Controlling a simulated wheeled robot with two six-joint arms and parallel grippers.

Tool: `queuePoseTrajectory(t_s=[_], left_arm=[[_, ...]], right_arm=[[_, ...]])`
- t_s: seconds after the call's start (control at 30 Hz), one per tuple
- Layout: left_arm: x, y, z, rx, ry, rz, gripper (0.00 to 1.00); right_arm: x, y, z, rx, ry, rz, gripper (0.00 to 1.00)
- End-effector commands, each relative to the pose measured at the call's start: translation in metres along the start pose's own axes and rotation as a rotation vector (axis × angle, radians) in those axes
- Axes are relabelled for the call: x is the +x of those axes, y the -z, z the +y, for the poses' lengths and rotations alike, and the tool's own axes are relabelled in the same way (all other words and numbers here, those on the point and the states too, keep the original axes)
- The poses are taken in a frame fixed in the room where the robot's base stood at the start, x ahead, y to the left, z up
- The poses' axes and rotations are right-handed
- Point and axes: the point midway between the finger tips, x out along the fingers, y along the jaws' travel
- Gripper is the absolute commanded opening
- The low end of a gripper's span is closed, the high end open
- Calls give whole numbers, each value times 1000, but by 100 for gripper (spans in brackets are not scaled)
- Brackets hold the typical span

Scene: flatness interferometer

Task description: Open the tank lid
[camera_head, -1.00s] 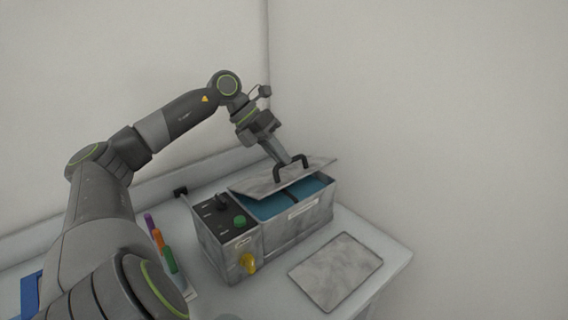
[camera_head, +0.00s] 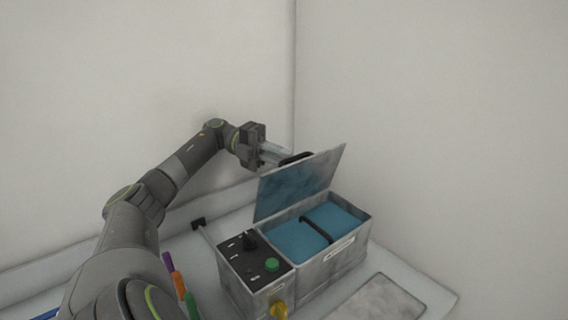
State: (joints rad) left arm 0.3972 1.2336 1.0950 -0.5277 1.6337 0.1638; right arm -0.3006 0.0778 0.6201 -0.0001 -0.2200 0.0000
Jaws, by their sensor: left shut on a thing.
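The tank (camera_head: 345,262) is a grey metal box on the table with blue inside and a dark bar across its opening. Its lid (camera_head: 300,183) is raised steeply at the back edge, so the inside shows. My left gripper (camera_head: 284,157) is behind the raised lid and shut on the dark lid handle (camera_head: 297,158) near the lid's upper part. The lid partly hides the fingertips. My right gripper is not in view.
A control panel (camera_head: 252,262) with a green button, a black knob and a yellow tap adjoins the tank's left side. Coloured pens (camera_head: 178,284) stand at left. A grey flat plate (camera_head: 378,300) lies in front. Walls rise behind the table.

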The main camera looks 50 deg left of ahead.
Motion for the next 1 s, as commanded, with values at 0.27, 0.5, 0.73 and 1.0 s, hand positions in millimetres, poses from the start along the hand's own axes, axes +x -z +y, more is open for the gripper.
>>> queuePoseTrajectory(t_s=[0.27,0.5,0.73,1.0], left_arm=[[-11,-5,9,-53,124,1,0],[-15,-6,10,-71,165,1,0],[-15,-6,10,-73,170,2,0],[-15,-6,10,-73,169,2,23]], right_arm=[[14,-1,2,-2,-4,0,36],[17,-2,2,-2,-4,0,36],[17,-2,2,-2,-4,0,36],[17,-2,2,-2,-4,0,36]])
